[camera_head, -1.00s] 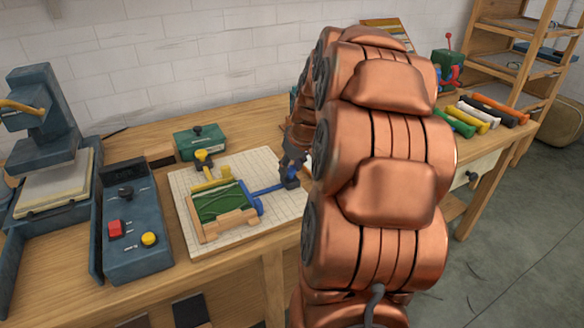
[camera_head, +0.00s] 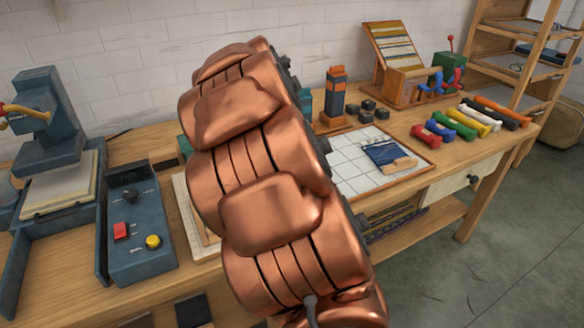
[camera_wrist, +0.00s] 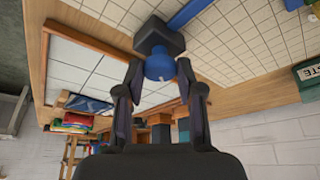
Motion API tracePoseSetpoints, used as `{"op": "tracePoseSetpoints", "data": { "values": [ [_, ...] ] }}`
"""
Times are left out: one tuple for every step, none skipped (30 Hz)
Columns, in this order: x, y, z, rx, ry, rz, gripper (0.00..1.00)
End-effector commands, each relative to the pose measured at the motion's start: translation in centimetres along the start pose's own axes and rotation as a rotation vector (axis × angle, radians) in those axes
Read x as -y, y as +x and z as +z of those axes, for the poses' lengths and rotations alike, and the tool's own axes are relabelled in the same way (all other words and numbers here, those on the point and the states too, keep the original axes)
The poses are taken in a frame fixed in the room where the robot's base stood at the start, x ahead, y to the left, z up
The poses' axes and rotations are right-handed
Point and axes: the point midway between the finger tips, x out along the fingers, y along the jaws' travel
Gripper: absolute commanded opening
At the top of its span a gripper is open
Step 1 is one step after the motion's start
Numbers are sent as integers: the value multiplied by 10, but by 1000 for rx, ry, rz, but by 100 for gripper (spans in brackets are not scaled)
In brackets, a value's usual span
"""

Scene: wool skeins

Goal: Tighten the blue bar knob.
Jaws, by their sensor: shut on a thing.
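The blue bar knob (camera_wrist: 158,65) shows in the wrist view as a rounded blue piece on a dark block (camera_wrist: 157,37). A blue bar (camera_wrist: 190,13) runs up and right from the block. The fingers of my gripper (camera_wrist: 159,76) are on either side of the knob, shut on it. In the head view my copper arm hides the gripper, the knob and most of the grid board (camera_head: 196,236) that they are over.
A blue-grey control box (camera_head: 135,232) with red and yellow buttons stands left of my arm. A white-tiled board (camera_head: 358,180) with a navy piece (camera_head: 388,152) lies to the right. Several coloured skeins (camera_head: 465,118) lie farther right. A small dark tower (camera_head: 336,97) stands behind the tiled board.

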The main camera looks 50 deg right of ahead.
Motion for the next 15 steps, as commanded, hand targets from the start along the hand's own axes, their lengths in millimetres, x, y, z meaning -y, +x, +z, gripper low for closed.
{"op": "tracePoseSetpoints", "data": {
  "values": [
    [0, -1, 0, 1, 32, 16, 2],
    [0, 0, 0, 1, 53, 26, 2],
    [0, 0, 0, 2, 80, 38, 2],
    [0, 0, 0, 2, 101, 45, 2],
    [0, 0, 0, 2, 120, 52, 2],
    [0, 0, 0, 2, 143, 62, 2],
    [0, 0, 0, 1, 159, 69, 2],
    [0, 1, 0, 2, 175, 75, 2],
    [1, 1, 0, 2, 193, 83, 2],
    [1, 1, 0, 3, 206, 88, 2],
    [1, 1, 0, 3, 218, 93, 2],
    [1, 1, 0, 4, 232, 99, 2],
    [1, 1, 0, 4, 241, 103, 2],
    [1, 1, 0, 4, 250, 106, 2],
    [2, 1, 0, 4, 260, 110, 2]
  ]
}}
